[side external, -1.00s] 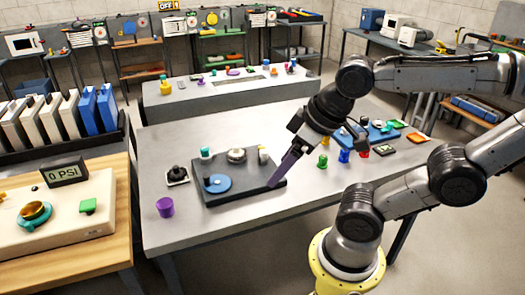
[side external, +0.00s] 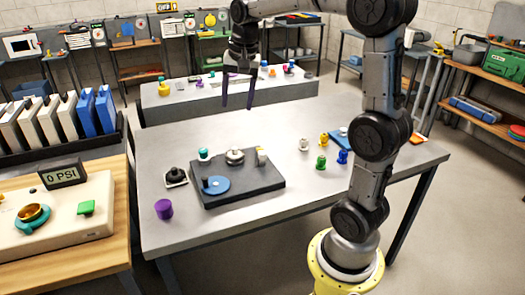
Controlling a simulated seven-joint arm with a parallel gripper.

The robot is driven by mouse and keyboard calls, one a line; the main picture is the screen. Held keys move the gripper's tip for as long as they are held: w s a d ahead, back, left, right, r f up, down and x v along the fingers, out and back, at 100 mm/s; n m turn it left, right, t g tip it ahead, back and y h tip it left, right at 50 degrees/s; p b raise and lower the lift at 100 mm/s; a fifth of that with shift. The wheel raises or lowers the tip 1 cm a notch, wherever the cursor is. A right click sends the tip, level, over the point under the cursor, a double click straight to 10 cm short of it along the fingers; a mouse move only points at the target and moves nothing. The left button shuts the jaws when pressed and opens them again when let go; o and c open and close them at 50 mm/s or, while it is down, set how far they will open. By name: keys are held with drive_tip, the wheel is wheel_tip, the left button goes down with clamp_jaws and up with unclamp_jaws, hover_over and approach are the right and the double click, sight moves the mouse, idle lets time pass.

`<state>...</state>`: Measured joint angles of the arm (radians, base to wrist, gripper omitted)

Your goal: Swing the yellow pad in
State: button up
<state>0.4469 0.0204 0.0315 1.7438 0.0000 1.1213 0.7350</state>
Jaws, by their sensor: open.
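My gripper (side external: 237,107) is open and empty, with its two dark purple fingers pointing down and apart. It hangs high, and in the picture it shows over the far edge of the near table, clear of everything below. A dark grey block (side external: 245,188) lies on the table. I cannot tell whether this piece is the yellow pad.
A purple cylinder (side external: 163,208) and a black knob on a white plate (side external: 176,176) stand left of the block. Green (side external: 321,162), blue and yellow pegs stand to its right. A bench with an orange-and-teal valve (side external: 33,215) is at left. The table's front is clear.

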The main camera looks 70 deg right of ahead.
drive_tip(key=w+d+f+m+g, duration=0.1)
drive_tip(key=d+f+m, duration=0.1)
drive_tip(key=d+f, duration=0.45)
drive_tip(key=m+g+y, duration=0.1)
drive_tip(key=m, duration=0.1)
approach(263, 152)
wheel_tip(263, 152, down, 9)
drive_tip(key=shift+w+a+f, duration=0.1)
drive_tip(key=shift+w, duration=0.05)
clamp_jaws()
idle(1.1)
